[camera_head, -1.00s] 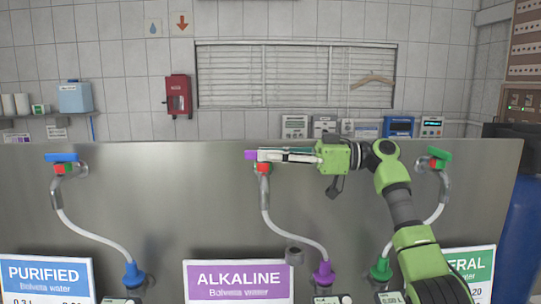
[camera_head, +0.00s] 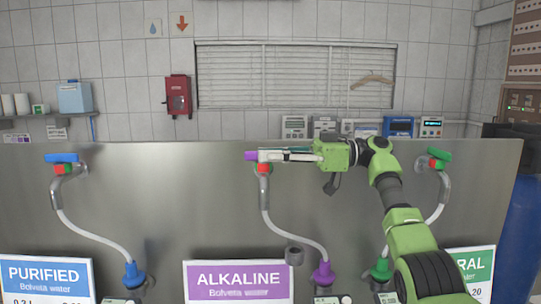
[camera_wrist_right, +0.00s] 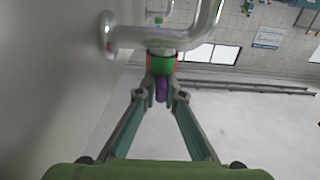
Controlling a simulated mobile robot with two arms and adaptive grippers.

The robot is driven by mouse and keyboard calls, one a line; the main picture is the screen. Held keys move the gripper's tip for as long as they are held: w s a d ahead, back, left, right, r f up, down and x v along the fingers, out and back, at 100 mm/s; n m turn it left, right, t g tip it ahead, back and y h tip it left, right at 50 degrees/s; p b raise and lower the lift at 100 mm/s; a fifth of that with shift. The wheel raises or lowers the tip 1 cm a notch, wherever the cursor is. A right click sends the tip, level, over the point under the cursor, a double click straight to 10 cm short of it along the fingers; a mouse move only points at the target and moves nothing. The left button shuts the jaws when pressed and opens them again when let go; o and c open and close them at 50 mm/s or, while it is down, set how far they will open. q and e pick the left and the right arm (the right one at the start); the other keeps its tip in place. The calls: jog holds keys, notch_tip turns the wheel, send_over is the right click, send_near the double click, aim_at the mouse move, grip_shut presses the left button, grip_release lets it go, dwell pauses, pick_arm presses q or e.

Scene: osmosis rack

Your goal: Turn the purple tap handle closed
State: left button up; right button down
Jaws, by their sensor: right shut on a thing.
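The purple tap handle (camera_head: 250,156) sits atop the middle tap, above the ALKALINE sign; its left end sticks out past my gripper's fingers. My right gripper (camera_head: 272,155) reaches in from the right, level with the handle. In the right wrist view the gripper (camera_wrist_right: 160,88) has its fingertips closed in on both sides of the purple handle (camera_wrist_right: 161,90), just below the green and red tap body (camera_wrist_right: 161,64). The fingers hide part of the handle in the head view. My left gripper is in neither view.
A blue-handled tap (camera_head: 62,157) is at the left and a green-handled tap (camera_head: 439,154) at the right, behind my arm. White hoses run down to colored caps. The metal panel (camera_head: 170,190) stands close behind the taps.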

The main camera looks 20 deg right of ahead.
jog(key=c, duration=2.1)
grip_release()
jog(key=shift+f, duration=0.2)
jog(key=shift+c, duration=0.2)
jog(key=shift+r, duration=0.1)
jog(key=shift+d, duration=0.1)
jog(key=v, duration=0.7)
